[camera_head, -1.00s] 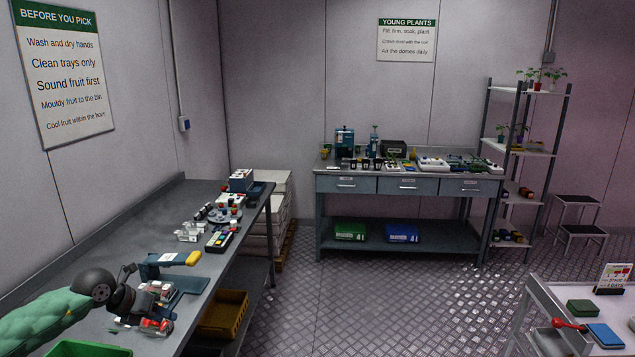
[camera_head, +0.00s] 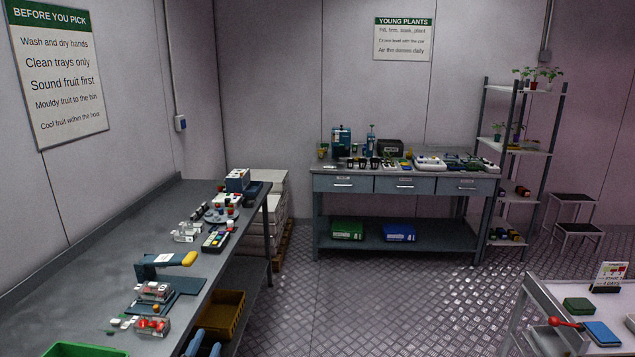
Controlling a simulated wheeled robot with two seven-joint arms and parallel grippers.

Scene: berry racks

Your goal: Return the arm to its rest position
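My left gripper (camera_head: 206,343) shows only in part at the bottom edge, left of centre. Two blue-grey fingertips stand apart with nothing seen between them. They are low beside the front edge of the left bench (camera_head: 100,262), clear of the things on it. The rest of that gripper and its arm are out of the picture. My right gripper is not in view. On the bench, a clear punnet with red fruit (camera_head: 152,327) stands near a blue press with a yellow handle (camera_head: 165,260).
A yellow crate (camera_head: 222,314) is under the bench, close to the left gripper. A green crate (camera_head: 85,350) is at the bottom left. A white cart (camera_head: 545,297) stands at the right. The middle floor is clear.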

